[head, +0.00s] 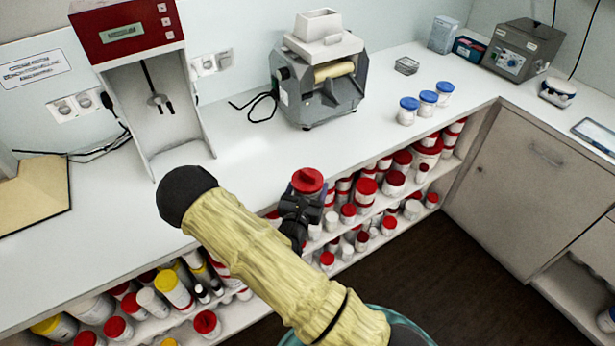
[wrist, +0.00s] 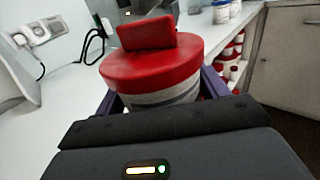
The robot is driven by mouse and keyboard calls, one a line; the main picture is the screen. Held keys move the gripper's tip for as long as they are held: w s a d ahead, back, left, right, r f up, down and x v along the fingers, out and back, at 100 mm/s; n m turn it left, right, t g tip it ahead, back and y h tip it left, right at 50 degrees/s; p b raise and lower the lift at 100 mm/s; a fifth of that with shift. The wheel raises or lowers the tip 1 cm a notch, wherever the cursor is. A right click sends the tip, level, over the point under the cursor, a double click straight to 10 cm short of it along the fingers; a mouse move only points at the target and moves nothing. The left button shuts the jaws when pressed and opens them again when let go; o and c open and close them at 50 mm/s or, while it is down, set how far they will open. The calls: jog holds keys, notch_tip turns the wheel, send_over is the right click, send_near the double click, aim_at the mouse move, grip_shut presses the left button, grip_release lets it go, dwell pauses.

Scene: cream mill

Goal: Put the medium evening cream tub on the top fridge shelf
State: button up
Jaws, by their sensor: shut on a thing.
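My gripper (head: 300,207) is shut on a red-lidded tub (head: 307,180), held upright near the front edge of the worktop. In the wrist view the tub (wrist: 150,70) fills the middle, with a red block-like piece on top of its lid and a pale body below. The gripper's fingers (wrist: 163,92) are on either side of the body. No label can be read, so I cannot tell its kind or size from print. No fridge shelf can be made out in either view.
A grey roller machine (head: 318,80) and a red-topped dispenser (head: 130,40) stand behind. Shelves below hold many red-lidded tubs (head: 366,190). A closed cabinet (head: 530,180) is at right; dark floor is free.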

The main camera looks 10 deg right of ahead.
jog(key=s+f+n+t+y, duration=0.1)
jog(key=s+f+n+y, duration=0.2)
jog(key=f, duration=0.4)
jog(key=s+f+n+t+y, duration=0.1)
jog(key=s+f+n+y, duration=0.1)
jog(key=f+y, duration=0.3)
jog(key=shift+s+f+n+y, duration=0.4)
jog(key=shift+s+f, duration=0.15)
jog(key=shift+f, duration=0.3)
